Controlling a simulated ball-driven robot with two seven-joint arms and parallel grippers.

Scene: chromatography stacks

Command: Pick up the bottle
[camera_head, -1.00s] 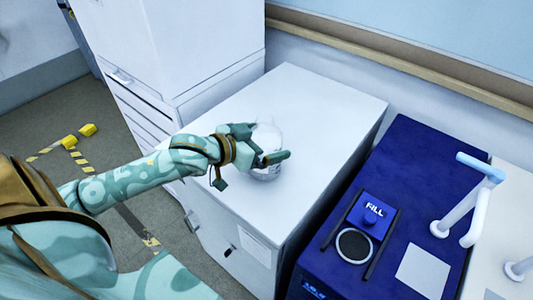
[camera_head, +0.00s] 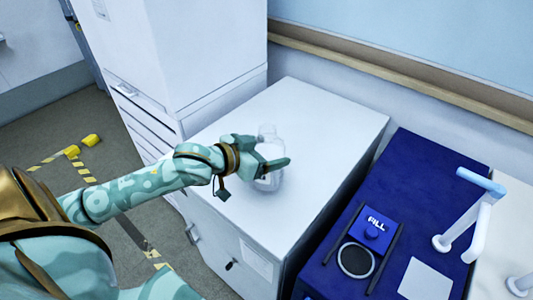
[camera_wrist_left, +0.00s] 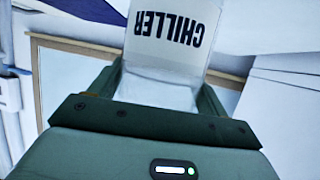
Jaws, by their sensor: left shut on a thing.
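The bottle (camera_head: 268,152) is clear and whitish and stands out faintly against the white cabinet top (camera_head: 320,125). It looks upright. My left gripper (camera_head: 262,156) is shut on it, with a finger on either side of its body. In the left wrist view the bottle (camera_wrist_left: 165,75) sits between the fingers, and its white label reads "CHILLER", upside down there. I cannot tell whether its base touches the cabinet top or is slightly above it. My right gripper is not in view.
A tall white unit (camera_head: 180,55) stands behind and to the left. The cabinet top around the bottle is clear.

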